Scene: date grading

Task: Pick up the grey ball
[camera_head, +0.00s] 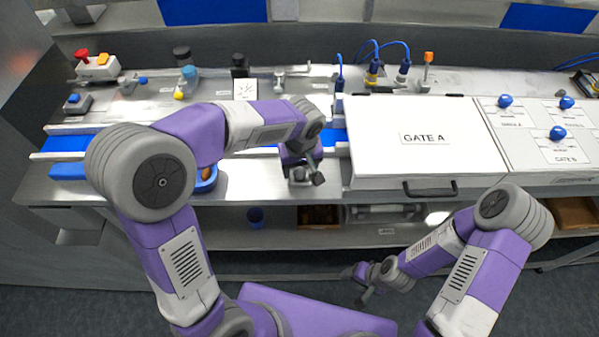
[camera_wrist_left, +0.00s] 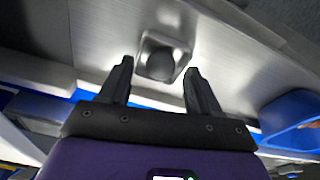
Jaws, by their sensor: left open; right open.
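The grey ball (camera_wrist_left: 161,64) sits in a small square metal holder (camera_wrist_left: 143,56) on the metal bench, seen in the left wrist view. My left gripper (camera_wrist_left: 160,76) is open, with one finger on either side of the ball in that view; I cannot tell how far above the ball the fingertips are. In the head view my left gripper (camera_head: 303,178) is over the bench's front strip, and the ball is not clearly visible there. My right gripper (camera_head: 364,283) is open and empty, low in front of the bench.
The white GATE A cover (camera_head: 440,110) stands to the right of my left gripper. A blue tray (camera_head: 207,184) lies to its left, partly behind my arm. A blue conveyor belt (camera_head: 75,143) runs behind.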

